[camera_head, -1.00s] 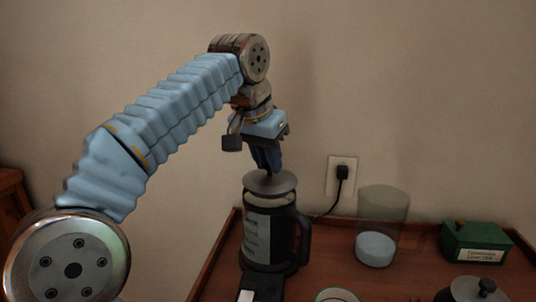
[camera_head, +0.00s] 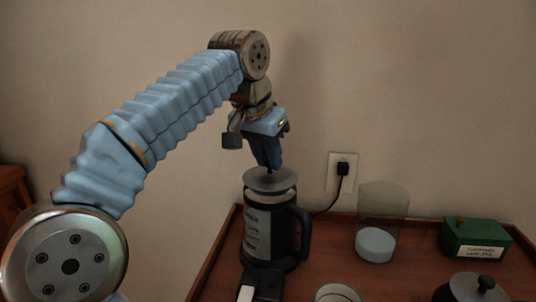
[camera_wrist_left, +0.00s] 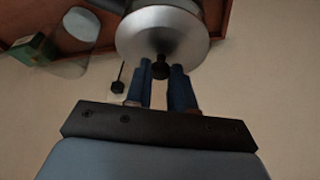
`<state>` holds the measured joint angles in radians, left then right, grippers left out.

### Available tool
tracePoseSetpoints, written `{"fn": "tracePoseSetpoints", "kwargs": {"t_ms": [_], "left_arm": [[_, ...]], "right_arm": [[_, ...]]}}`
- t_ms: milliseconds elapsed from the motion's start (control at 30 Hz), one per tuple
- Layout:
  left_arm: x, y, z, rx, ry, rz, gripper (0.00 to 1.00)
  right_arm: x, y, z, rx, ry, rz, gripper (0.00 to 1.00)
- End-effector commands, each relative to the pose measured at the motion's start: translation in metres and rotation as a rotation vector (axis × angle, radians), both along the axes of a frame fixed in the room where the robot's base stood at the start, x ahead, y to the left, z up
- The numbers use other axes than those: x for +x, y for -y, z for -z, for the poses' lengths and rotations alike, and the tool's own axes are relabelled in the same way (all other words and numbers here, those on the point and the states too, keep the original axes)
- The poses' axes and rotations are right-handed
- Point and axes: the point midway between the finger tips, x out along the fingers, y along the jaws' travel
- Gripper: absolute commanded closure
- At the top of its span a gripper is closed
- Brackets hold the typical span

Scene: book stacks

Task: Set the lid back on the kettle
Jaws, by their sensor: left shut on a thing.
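The kettle (camera_head: 259,232) is dark, with a pale printed panel and a black handle on its right. It stands upright at the tray table's left end. The grey round lid (camera_head: 270,182) is at the kettle's mouth, roughly level, with a pale band under it. I cannot tell if it rests on the rim. My left gripper (camera_head: 269,168) points down from above, shut on the lid's small dark knob. In the left wrist view the knob (camera_wrist_left: 160,70) sits at the tips of the blue fingers, with the lid's metal disc (camera_wrist_left: 162,38) beyond. My right gripper is not in view.
A glass vessel (camera_head: 383,215) with pale blue contents stands right of the kettle. A green labelled box (camera_head: 475,239) is at the far right. A dark lidded pot (camera_head: 477,290) and a white-rimmed cup (camera_head: 338,293) are in front. A plugged cord (camera_head: 342,170) hangs at the wall.

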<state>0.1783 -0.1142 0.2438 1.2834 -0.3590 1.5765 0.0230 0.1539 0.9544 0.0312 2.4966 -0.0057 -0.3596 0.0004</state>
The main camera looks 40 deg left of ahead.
Motion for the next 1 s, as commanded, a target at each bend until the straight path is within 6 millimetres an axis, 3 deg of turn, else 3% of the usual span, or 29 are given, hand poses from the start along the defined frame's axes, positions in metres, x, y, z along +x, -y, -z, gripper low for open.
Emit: {"fn": "tracePoseSetpoints", "kwargs": {"t_ms": [1000], "left_arm": [[0.0, 0.0, 0.012, 0.0, 0.0, 0.0, 1.0]], "right_arm": [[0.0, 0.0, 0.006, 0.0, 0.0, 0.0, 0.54]]}}
